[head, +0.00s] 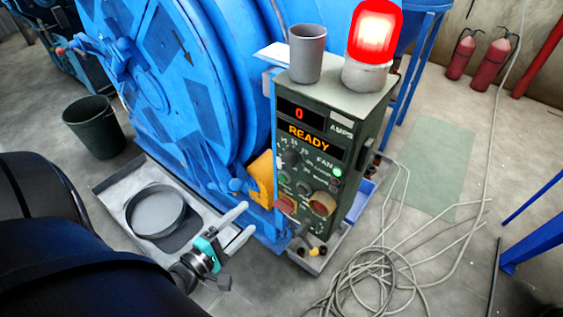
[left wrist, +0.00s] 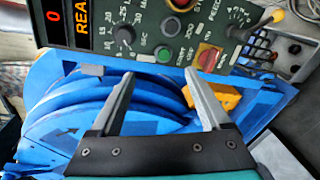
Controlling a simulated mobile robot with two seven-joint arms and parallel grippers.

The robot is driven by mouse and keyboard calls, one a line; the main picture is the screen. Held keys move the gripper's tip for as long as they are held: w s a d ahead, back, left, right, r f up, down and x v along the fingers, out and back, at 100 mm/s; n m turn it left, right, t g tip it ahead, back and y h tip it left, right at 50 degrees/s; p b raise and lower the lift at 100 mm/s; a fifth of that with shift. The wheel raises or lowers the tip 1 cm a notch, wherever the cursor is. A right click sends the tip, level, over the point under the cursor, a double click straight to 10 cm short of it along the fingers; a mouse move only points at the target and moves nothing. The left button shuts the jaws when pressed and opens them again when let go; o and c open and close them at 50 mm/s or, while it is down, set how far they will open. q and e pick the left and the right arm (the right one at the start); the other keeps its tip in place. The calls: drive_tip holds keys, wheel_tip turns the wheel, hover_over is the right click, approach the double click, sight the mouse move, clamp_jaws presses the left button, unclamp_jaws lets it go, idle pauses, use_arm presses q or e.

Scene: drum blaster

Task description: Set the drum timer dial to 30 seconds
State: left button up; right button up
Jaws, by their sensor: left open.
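The drum timer dial is a dark round knob (head: 291,156) with numbers around it, on the upper left of the green control box (head: 300,200) face. It also shows in the left wrist view as the dark knob (left wrist: 124,36) beside the marking SEC. I cannot tell which number it points to. My left gripper (head: 244,220) is open and empty, low and to the left of the box. In the left wrist view its two fingers (left wrist: 160,80) reach toward the panel, apart from the dial and below it in the picture. My right gripper is not in view.
The box display (head: 306,134) reads 0 and READY. A lit red beacon (head: 374,35) and a grey cup (head: 307,52) stand on the box. Other knobs and buttons, including a red-yellow switch (left wrist: 208,57), surround the dial. The large blue drum (head: 190,80) is behind. Cables (head: 370,285) lie at right.

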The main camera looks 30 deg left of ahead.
use_arm(q)
wheel_tip(320, 180, up, 6)
drive_tip(key=n+t, duration=0.2)
drive_tip(key=n, duration=0.1)
drive_tip(key=b, duration=0.2)
approach(287, 163)
drive_tip(key=shift+h, duration=0.4)
drive_tip(key=w, duration=0.8)
drive_tip(key=shift+w+d, duration=0.1)
drive_tip(key=shift+w, duration=0.15)
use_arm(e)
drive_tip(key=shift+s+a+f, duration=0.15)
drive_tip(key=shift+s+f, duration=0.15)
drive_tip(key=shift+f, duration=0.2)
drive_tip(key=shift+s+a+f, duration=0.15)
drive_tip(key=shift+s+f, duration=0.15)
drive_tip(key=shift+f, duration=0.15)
use_arm(q)
drive_tip(key=shift+c, duration=0.8)
clamp_jaws()
